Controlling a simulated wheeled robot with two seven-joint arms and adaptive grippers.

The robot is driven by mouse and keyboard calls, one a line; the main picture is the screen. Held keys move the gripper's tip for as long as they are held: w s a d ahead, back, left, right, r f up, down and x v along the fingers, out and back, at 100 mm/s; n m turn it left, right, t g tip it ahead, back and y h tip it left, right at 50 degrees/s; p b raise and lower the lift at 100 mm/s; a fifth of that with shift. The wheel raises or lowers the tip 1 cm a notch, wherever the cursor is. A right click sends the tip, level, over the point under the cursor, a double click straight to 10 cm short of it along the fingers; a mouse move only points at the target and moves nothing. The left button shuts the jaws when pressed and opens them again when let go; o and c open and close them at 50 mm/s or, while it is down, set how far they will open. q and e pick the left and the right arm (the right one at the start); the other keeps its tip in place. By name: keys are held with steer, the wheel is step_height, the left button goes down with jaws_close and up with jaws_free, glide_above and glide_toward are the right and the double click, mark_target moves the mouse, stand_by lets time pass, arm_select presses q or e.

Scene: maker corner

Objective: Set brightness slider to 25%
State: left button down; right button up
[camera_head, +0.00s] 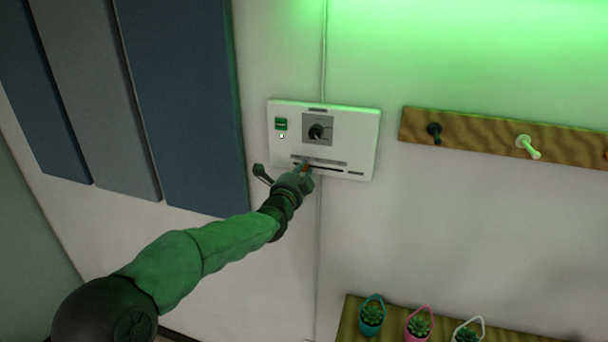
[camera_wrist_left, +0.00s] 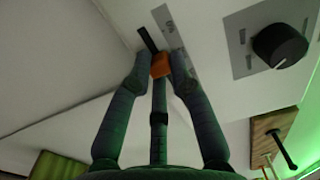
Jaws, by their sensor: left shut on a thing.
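The white control panel (camera_head: 360,135) is on the wall in the head view. Its brightness slider slot (camera_head: 332,169) runs along the lower part, with a grey label strip above it. My left gripper (camera_head: 303,172) is at the left part of the slot and covers some of it. A dark stretch of the slot (camera_wrist_left: 147,39) shows beyond the handle. The exact slider reading is not legible. My right gripper is not in view.
The panel also carries a round black knob (camera_head: 317,131) and a green switch (camera_head: 281,124). A wooden peg rail (camera_head: 480,137) is to the right. Blue and grey wall panels (camera_head: 180,90) are to the left. Small potted plants (camera_head: 419,325) stand on a shelf below.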

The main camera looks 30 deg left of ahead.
arm_select(q)
steer(key=c, duration=1.1)
jaws_free()
steer(key=shift+w+d+f, duration=0.15)
steer(key=shift+d, duration=0.3)
steer(key=shift+a, duration=0.3)
steer(key=shift+s+d, duration=0.2)
steer(key=shift+s, duration=0.25)
steer(key=v, duration=1.1)
steer(key=shift+s+a, duration=0.15)
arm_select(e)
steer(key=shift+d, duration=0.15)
arm_select(q)
steer(key=shift+f, duration=0.15)
